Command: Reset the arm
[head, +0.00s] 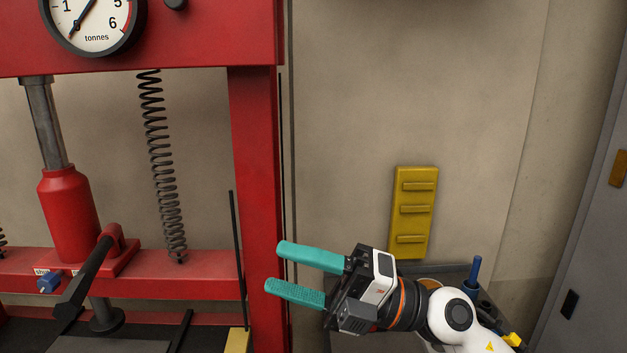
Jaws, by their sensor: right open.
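My right gripper (283,271) is at the lower middle of the head view. Its two teal fingers point left and are apart, with nothing between them. The fingertips appear in front of or beside the right red post of the press (256,180); the exact gap cannot be told. My right arm comes in from the lower right corner. My left gripper is not in the view.
The red press carries a gauge (92,22), a bottle jack (68,215), a coil spring (160,165) and a black lever (83,275). A yellow rack (414,212) is on the wall. A blue-handled tool (475,272) stands behind my arm. A grey cabinet (590,250) is at right.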

